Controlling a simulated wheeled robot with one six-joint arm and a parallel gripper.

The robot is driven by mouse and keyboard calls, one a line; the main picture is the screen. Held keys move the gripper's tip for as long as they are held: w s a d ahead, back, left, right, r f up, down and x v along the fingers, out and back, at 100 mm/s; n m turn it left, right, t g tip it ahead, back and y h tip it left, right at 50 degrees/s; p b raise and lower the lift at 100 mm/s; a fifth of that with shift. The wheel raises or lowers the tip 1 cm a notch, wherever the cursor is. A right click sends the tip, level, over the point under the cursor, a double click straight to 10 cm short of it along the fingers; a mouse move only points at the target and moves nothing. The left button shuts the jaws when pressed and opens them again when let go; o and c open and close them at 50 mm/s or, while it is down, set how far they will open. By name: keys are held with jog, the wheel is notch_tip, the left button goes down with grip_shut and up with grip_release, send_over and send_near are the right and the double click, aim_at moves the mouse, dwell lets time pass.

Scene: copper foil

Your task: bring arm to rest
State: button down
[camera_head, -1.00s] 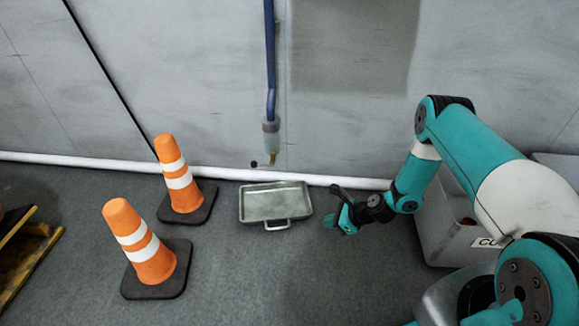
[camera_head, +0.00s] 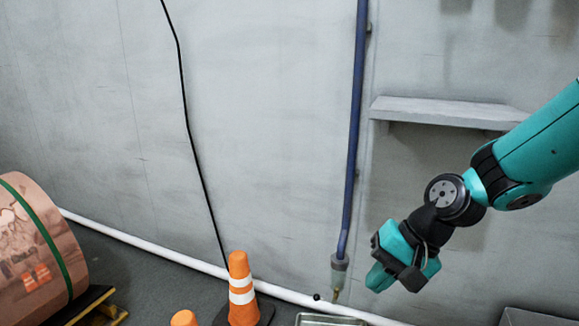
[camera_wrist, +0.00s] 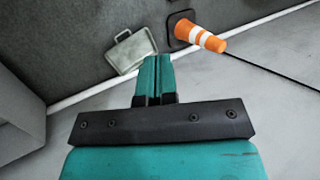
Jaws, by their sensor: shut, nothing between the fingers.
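My arm comes in from the right in the head view, bent, with my gripper (camera_head: 381,277) in front of the grey wall, right of the blue pipe's lower end. In the wrist view my gripper (camera_wrist: 154,66) shows its two teal fingers pressed together with nothing between them. The gripper touches nothing that I can see.
A metal tray (camera_head: 330,320) lies on the floor below the blue pipe (camera_head: 356,110); the wrist view shows it whole (camera_wrist: 131,51). Orange cones (camera_head: 242,290) stand left of it. A copper foil roll (camera_head: 32,245) sits far left. A shelf (camera_head: 450,112) juts from the wall.

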jog(key=s+r+n+h+p, duration=0.2)
jog(key=s+r+n+p, duration=0.4)
jog(key=s+r+n, duration=0.75)
jog(key=s+r+m+p, duration=0.1)
jog(key=s+r+p, duration=0.1)
jog(key=r+p, duration=1.6)
jog(key=s+r+m+p, duration=0.2)
jog(key=r+p, duration=1.5)
jog(key=r, duration=0.3)
jog(key=shift+s+g+p, duration=0.25)
jog(key=shift+g+p, duration=0.05)
jog(key=shift+p, duration=0.1)
